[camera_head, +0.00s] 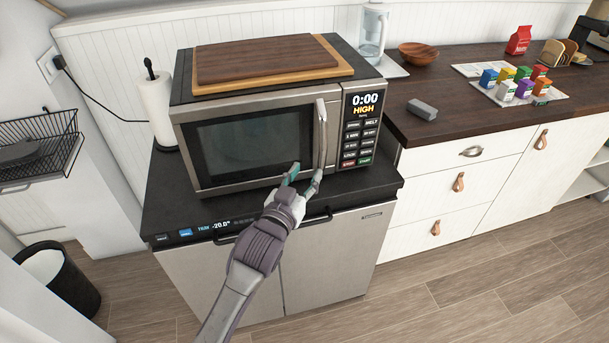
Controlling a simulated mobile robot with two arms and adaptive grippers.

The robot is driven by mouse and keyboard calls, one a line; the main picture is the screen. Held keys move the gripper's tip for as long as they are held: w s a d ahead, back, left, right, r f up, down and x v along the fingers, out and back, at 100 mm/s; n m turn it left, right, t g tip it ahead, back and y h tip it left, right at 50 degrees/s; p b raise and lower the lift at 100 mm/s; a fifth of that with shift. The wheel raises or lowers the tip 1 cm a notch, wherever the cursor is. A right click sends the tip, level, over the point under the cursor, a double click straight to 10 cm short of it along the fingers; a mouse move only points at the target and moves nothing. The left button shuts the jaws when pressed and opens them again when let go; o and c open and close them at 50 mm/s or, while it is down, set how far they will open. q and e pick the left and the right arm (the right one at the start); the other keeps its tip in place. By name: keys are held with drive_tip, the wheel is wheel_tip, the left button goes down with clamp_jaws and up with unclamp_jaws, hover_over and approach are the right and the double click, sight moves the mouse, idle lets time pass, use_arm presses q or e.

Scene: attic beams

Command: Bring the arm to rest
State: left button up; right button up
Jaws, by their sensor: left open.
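My left arm reaches in from the bottom of the picture toward the microwave. My left gripper (303,179) is open, its two fingers apart and nothing seen between them. It is in front of the lower end of the microwave's vertical handle (321,135); I cannot tell whether a finger touches it. The microwave (230,188) looks shut and its display reads 0:00. It stands on a dark-topped steel appliance (352,245). My right gripper is not in view.
Cutting boards (265,62) lie on the microwave. A paper towel roll (155,105) stands left of it. The wooden counter (440,125) at right holds a grey block (422,109), small coloured boxes and a bowl (418,53). A black bin (62,280) stands at lower left. The floor at lower right is clear.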

use_arm(q)
drive_tip(key=shift+f, duration=0.1)
drive_tip(key=s+a+f+g+y, duration=0.1)
drive_tip(key=s+a+f+g, duration=0.3)
drive_tip(key=f, duration=0.9)
drive_tip(key=s+a+f+n+g+y, duration=0.15)
drive_tip(key=s+f, duration=0.35)
drive_tip(key=f, duration=0.8)
drive_tip(key=s+a+f+m+g+y, duration=0.1)
drive_tip(key=s+a+f+g, duration=0.3)
drive_tip(key=f, duration=0.8)
drive_tip(key=s+a+f+g+y, duration=0.1)
drive_tip(key=s+f, duration=0.5)
drive_tip(key=s, duration=0.7)
drive_tip(key=s+a+f+n+g, duration=0.1)
drive_tip(key=s+a+f+g, duration=0.2)
drive_tip(key=s, duration=1)
drive_tip(key=s+a+f+g+y, duration=0.1)
drive_tip(key=s+a+f+g, duration=0.1)
drive_tip(key=s+a+f, duration=0.5)
drive_tip(key=s+f, duration=0.4)
drive_tip(key=s, duration=0.2)
drive_tip(key=shift+s+a+y, duration=0.15)
drive_tip(key=shift+a+y, duration=0.05)
drive_tip(key=shift+y, duration=0.15)
drive_tip(key=shift+g, duration=0.25)
